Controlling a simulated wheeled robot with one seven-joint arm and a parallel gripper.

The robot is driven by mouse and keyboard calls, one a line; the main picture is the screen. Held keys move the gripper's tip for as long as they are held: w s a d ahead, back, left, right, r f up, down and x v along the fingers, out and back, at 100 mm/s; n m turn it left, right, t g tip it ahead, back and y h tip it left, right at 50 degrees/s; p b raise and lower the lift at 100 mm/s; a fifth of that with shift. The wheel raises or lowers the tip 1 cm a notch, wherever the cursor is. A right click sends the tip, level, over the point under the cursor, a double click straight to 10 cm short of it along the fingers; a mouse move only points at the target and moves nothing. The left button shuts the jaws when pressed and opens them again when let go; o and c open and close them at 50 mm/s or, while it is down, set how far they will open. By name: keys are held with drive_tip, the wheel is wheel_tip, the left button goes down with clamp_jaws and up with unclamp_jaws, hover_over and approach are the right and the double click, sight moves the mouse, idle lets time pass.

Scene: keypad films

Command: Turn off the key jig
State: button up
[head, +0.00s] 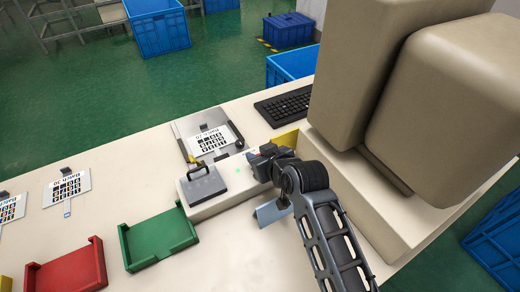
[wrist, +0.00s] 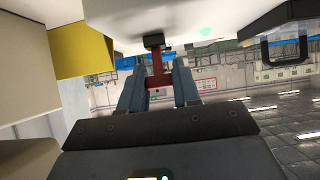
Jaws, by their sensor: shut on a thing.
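The key jig (head: 222,199) is a low white box on the table in the head view. A small green light (head: 238,171) glows on it, and that light (wrist: 205,31) also shows in the wrist view. A grey block with a handle (head: 204,185) sits at its left end. A red lever (wrist: 157,67) stands out from a black mount (wrist: 154,41) on the jig. My gripper (wrist: 159,84) has its two blue-grey fingers on either side of the red lever, shut on it. In the head view my gripper (head: 268,160) is at the jig's right end and hides most of the lever.
A grey plate with a printed keypad sheet (head: 213,141) lies behind the jig. A green tray (head: 158,240) and a red tray (head: 66,274) are at left.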

drive_tip(key=shift+w+a+r+g+h+p, duration=0.25)
drive_tip(key=shift+w+r+g+h+p, duration=0.3)
drive_tip(key=shift+p, duration=0.65)
drive_tip(key=shift+w+a+f+g+h+p, duration=0.15)
drive_tip(key=shift+g+h+p, duration=0.2)
drive_tip(key=shift+g+p, duration=0.25)
drive_tip(key=shift+w+a+g+h+p, duration=0.15)
drive_tip(key=shift+g+h+p, duration=0.2)
drive_tip(key=shift+g, duration=0.3)
drive_tip(key=shift+w+a+f+g+h, duration=0.2)
drive_tip(key=shift+g+h, duration=0.2)
drive_tip(key=shift+g, duration=0.15)
drive_tip(key=shift+w+a+f+g+h, duration=0.1)
drive_tip(key=shift+w+g+h, duration=0.1)
drive_tip(key=shift+g+h, duration=0.25)
drive_tip(key=shift+w+a+f+g+h+b, duration=0.15)
drive_tip(key=shift+g+h+b, duration=0.2)
drive_tip(key=shift+g+b, duration=0.25)
drive_tip(key=shift+w+a+f+g+h+b, duration=0.15)
drive_tip(key=shift+g+h+b, duration=0.2)
drive_tip(key=shift+g+b, duration=0.25)
drive_tip(key=shift+d, duration=0.1)
drive_tip(key=o, duration=1.1)
drive_tip(key=shift+c, duration=0.2)
wheel_tip(320, 180, up, 8)
drive_tip(key=shift+s+d+f, duration=0.15)
drive_tip(key=shift+s+d, duration=0.1)
drive_tip(key=shift+s, duration=0.1)
